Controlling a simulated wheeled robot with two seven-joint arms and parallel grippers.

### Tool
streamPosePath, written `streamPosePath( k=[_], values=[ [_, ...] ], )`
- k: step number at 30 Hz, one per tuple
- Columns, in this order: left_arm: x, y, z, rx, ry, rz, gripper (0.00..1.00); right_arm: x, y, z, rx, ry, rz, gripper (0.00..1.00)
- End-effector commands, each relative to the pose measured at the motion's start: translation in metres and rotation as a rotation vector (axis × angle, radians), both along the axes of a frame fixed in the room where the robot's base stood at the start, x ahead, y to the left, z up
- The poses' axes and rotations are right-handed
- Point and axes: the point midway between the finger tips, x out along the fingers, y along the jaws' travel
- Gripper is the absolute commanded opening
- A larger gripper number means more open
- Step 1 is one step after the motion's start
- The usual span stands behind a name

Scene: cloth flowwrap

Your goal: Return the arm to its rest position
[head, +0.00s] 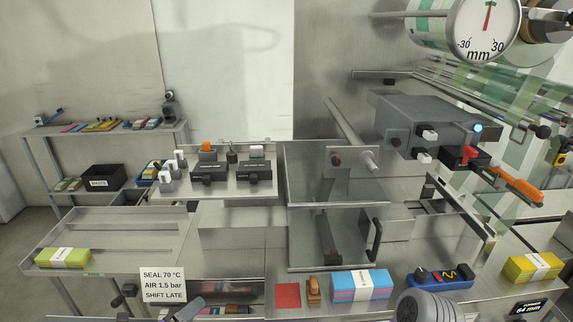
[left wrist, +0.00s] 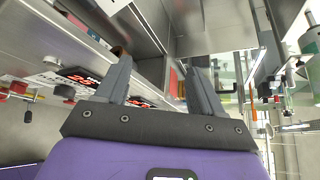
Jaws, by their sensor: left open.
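My left gripper (left wrist: 160,62) shows in the left wrist view with its two grey fingers spread apart and nothing between them. In the head view only a small grey part of my left gripper (head: 189,309) shows at the bottom edge, beside the white sign (head: 163,284). The rest of that arm is out of frame.
A blue-pink cloth pack (head: 361,285), a wooden-handled stamp (head: 313,291) and a red square (head: 288,295) are on the front bench. Yellow packs lie on the left tray (head: 100,232) and at the right (head: 532,267). A clear guard box (head: 335,235) stands in the middle.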

Motion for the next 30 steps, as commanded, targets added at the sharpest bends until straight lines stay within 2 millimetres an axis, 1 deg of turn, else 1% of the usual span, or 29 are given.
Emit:
streamPosePath(
  k=[1,2,4,7,9,11,12,14,15,17,18,20,21,23,24,27,30],
  values=[
    [-0.005,-0.009,-0.015,0.049,0.022,-0.057,0.68,0.0,0.0,0.0,0.0,0.0,0.0,0.43],
    [-0.01,-0.016,-0.026,0.091,0.033,-0.103,0.68,0.0,0.0,0.0,0.0,0.0,0.0,0.43],
    [-0.025,-0.032,-0.056,0.216,0.058,-0.244,0.68,0.0,0.0,0.0,0.0,0.0,0.0,0.43],
    [-0.057,-0.053,-0.106,0.432,0.067,-0.508,0.68,0.0,0.0,0.0,0.0,0.0,0.0,0.43],
    [-0.08,-0.062,-0.138,0.581,0.044,-0.705,0.68,0.0,0.0,0.0,0.0,0.0,0.0,0.43],
    [-0.1,-0.066,-0.163,0.703,0.007,-0.876,0.68,0.0,0.0,0.0,0.0,0.0,0.0,0.43],
    [-0.113,-0.068,-0.179,0.78,-0.029,-0.992,0.68,0.0,0.0,0.0,0.0,0.0,0.0,0.43],
    [-0.13,-0.068,-0.201,0.891,-0.099,-1.166,0.68,0.0,0.0,0.0,0.0,0.0,0.0,0.43],
    [-0.14,-0.067,-0.214,0.962,-0.155,-1.281,0.68,0.0,0.0,0.0,0.0,0.0,0.0,0.43],
    [-0.154,-0.065,-0.233,1.063,-0.255,-1.449,0.68,0.0,0.0,0.0,0.0,0.0,0.0,0.43],
    [-0.161,-0.064,-0.245,1.126,-0.335,-1.559,0.68,0.0,0.0,0.0,0.0,0.0,0.0,0.43],
    [-0.17,-0.062,-0.261,1.215,-0.469,-1.715,0.68,0.0,0.0,0.0,0.0,0.0,0.0,0.43],
    [-0.174,-0.062,-0.271,1.269,-0.571,-1.814,0.68,0.0,0.0,0.0,0.0,0.0,0.0,0.43],
    [-0.179,-0.063,-0.285,1.345,-0.738,-1.948,0.68,0.0,0.0,0.0,0.0,0.0,0.0,0.43],
    [-0.181,-0.065,-0.293,1.391,-0.857,-2.026,0.68,0.0,0.0,0.0,0.0,0.0,0.0,0.43],
    [-0.184,-0.073,-0.309,1.481,-1.151,-2.167,0.68,0.0,0.0,0.0,0.0,0.0,0.0,0.43],
    [-0.185,-0.082,-0.318,1.541,-1.4,-2.238,0.68,0.0,0.0,0.0,0.0,0.0,0.0,0.43]
  ],
)
